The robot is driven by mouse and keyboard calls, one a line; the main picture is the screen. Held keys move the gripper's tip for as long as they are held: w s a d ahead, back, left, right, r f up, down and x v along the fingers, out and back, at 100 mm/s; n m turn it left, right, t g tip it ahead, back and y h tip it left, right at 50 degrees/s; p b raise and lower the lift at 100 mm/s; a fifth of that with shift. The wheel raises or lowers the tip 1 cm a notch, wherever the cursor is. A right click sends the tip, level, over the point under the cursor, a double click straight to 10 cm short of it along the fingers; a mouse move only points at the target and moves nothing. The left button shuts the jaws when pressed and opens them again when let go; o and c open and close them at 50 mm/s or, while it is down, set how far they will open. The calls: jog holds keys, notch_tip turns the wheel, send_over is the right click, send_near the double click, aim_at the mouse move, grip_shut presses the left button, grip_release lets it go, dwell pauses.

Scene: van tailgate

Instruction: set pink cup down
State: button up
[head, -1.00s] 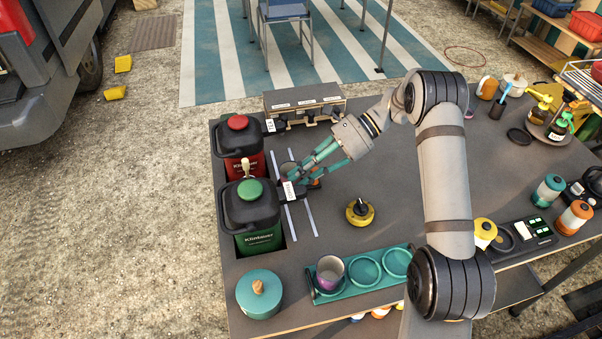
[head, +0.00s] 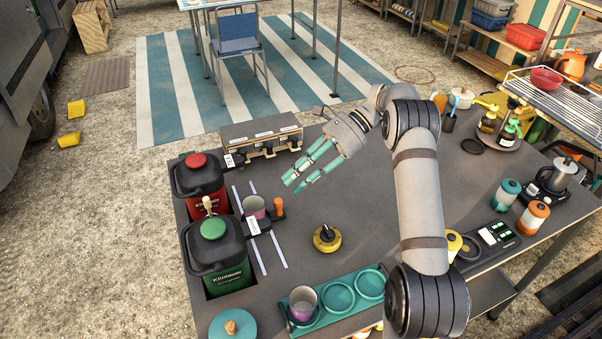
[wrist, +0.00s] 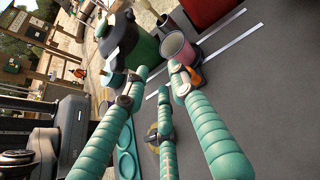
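The pink cup (head: 255,206) stands upright on the table, by the pale strips in front of the red and green jugs. It shows pink in the wrist view (wrist: 178,50), just beyond a fingertip. An orange piece (head: 278,207) is at its right side; I cannot tell if it is the cup's handle. My gripper (head: 296,184) has teal jointed fingers, spread apart with nothing between them. It is above the table, up and right of the cup in the head view, apart from it. A second, purplish cup (head: 302,305) stands in the teal tray (head: 320,318).
The red jug (head: 200,185) and green jug (head: 217,258) stand left of the cup. A grey box with labels (head: 262,136) is behind. A teal lidded pot (head: 232,325) is at the front.

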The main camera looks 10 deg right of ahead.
jog(key=shift+v, duration=0.85)
